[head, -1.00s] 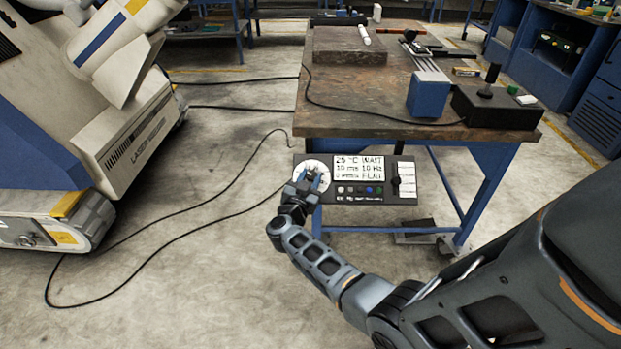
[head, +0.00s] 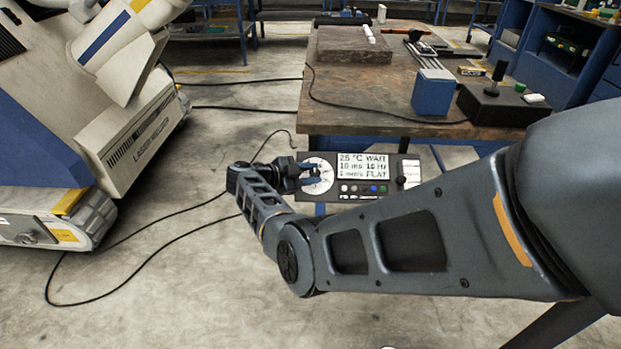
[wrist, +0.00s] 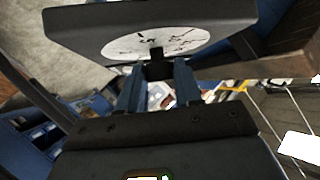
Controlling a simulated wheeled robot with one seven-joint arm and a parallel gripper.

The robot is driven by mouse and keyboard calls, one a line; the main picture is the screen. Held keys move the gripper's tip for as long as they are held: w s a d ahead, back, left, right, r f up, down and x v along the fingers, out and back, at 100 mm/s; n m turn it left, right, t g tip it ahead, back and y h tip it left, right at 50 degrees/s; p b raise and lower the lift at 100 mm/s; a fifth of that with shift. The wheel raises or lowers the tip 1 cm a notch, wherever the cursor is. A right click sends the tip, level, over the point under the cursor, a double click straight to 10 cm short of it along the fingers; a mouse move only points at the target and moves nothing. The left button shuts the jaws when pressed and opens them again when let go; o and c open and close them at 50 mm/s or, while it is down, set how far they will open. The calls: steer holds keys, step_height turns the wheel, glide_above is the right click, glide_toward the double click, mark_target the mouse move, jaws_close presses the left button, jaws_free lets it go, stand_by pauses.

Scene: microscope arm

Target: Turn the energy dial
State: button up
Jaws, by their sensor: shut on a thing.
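The control panel (head: 345,196) is a dark box at the table's front edge, with a lit white display (head: 362,166) and a row of small buttons. A white round dial face (head: 319,165) is at its left end. My gripper (head: 312,176) reaches the dial from the left and partly covers it. In the wrist view the marked dial face (wrist: 150,44) carries a small black knob (wrist: 156,56). My gripper's two blue fingers (wrist: 158,76) close around this knob. The exact contact is partly hidden.
A worktable (head: 370,105) stands behind the panel, with a blue box (head: 433,92) and a dark joystick box (head: 500,103) on it. A large white and blue machine (head: 120,115) is at left. Black cables (head: 165,222) lie on the open floor.

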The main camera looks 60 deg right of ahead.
steer(key=shift+w+d+m+g+y+b, duration=0.1)
steer(key=shift+m+g+y+b, duration=0.6)
steer(key=shift+m+y, duration=1.45)
steer(key=o, duration=1)
steer(key=shift+r, duration=0.1)
steer(key=shift+o, duration=0.2)
steer(key=shift+d, duration=0.1)
steer(key=v, duration=0.7)
steer(key=shift+w+a+r+b, duration=0.2)
steer(key=shift+r+b, duration=0.1)
steer(key=shift+b, duration=0.1)
